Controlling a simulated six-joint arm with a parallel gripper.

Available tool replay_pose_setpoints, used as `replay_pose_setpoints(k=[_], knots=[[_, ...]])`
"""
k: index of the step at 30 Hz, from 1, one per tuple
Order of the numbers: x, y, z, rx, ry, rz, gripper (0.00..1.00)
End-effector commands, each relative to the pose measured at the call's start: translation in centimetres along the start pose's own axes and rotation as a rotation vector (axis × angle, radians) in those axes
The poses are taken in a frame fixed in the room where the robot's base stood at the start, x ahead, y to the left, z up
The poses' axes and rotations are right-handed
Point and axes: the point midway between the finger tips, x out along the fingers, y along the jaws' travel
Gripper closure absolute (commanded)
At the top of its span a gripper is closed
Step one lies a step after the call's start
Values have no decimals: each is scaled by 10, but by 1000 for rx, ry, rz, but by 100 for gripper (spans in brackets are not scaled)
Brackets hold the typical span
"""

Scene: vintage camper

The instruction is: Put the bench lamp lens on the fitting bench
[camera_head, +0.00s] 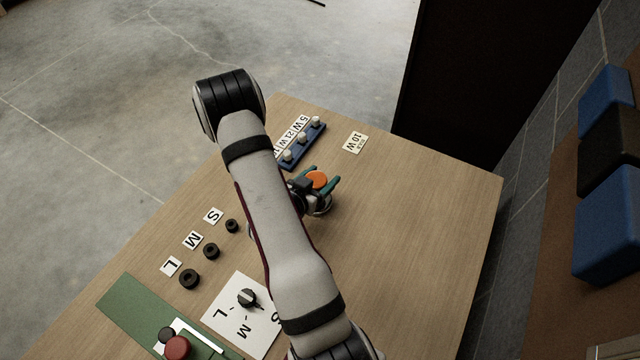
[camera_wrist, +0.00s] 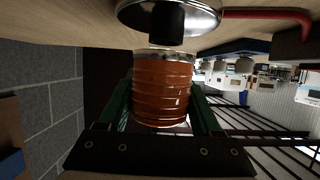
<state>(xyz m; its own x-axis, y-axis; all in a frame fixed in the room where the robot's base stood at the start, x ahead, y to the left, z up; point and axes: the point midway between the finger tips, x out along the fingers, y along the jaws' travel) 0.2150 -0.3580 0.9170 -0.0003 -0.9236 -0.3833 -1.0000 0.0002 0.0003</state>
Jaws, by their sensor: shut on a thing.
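An orange ribbed lens (camera_wrist: 162,92) is between the green fingers of my gripper (camera_wrist: 163,110), which is shut on it. In the head view the orange lens (camera_head: 317,179) shows between the teal fingertips, over the right-middle part of the wooden fitting bench (camera_head: 410,200). A shiny metal dish with a black centre (camera_wrist: 165,22) is close to the lens's far end in the wrist view. I cannot tell whether they touch. In the head view, my arm hides part of the bench.
A blue rack with bulbs (camera_head: 303,145) stands behind my gripper, beside wattage cards and a 10 W card (camera_head: 355,142). Black rings (camera_head: 189,279) lie by S, M and L cards. A dial (camera_head: 247,298) and a red button (camera_head: 177,347) are at front left. The bench's right side is clear.

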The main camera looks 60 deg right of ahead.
Motion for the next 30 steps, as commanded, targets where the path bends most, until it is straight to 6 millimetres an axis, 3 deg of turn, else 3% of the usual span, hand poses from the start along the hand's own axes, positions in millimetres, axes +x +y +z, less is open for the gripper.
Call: replay_pose_setpoints(k=[3, 15, 16, 18, 21, 30], knots=[[7, 0, 17, -2, -1, 1, 89], [9, 0, 22, 0, 1, 0, 89], [9, 0, 22, 1, 1, -1, 29], [9, 0, 22, 1, 1, -1, 16], [9, 0, 22, 1, 1, 0, 4], [6, 0, 21, 0, 0, -1, 4]])
